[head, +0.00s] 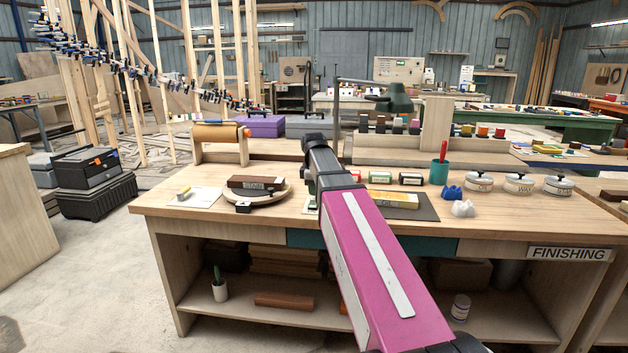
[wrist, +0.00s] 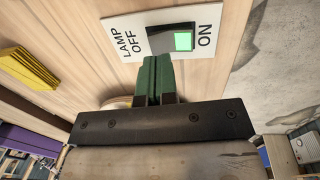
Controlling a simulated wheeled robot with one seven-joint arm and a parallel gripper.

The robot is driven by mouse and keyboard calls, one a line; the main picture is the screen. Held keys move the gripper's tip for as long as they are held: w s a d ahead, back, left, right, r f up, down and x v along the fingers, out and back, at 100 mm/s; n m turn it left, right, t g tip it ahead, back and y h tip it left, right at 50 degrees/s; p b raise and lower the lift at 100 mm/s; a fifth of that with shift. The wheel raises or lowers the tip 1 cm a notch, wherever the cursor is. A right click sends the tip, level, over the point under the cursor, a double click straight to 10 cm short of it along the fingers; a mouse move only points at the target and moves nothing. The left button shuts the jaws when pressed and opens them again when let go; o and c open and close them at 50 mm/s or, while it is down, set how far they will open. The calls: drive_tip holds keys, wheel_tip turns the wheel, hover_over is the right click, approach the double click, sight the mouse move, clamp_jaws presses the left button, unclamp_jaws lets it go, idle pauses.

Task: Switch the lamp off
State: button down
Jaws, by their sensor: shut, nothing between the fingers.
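The lamp switch (wrist: 171,40) is a dark rocker on a white plate in the wrist view, lettered LAMP OFF at its left and ON at its right. The rocker's half nearer ON glows green; the half nearer OFF is dark. My gripper (wrist: 157,60) is shut and empty, its green fingertips just below the rocker in the picture, close to its lower edge. I cannot tell whether they touch it. A dark green lamp (head: 396,99) stands at the back of the bench in the head view.
The finishing bench (head: 262,223) holds a plate with a brick-like block (head: 256,183), a paper roll (head: 218,132), a green cup (head: 439,172) and several lidded tins (head: 518,184). A yellow object (wrist: 27,67) lies left of the switch in the wrist view.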

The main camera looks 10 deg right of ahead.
sight(314, 204)
drive_tip(key=shift+w+f, duration=0.15)
drive_tip(key=shift+f, duration=1.4)
drive_tip(key=shift+w+d+f, duration=0.1)
drive_tip(key=shift+f, duration=0.1)
drive_tip(key=shift+s+a+r, duration=0.1)
drive_tip(key=shift+s+a, duration=0.05)
drive_tip(key=shift+s, duration=0.25)
drive_tip(key=shift+s+a+r, duration=0.1)
drive_tip(key=shift+s, duration=0.3)
drive_tip(key=shift+r, duration=0.1)
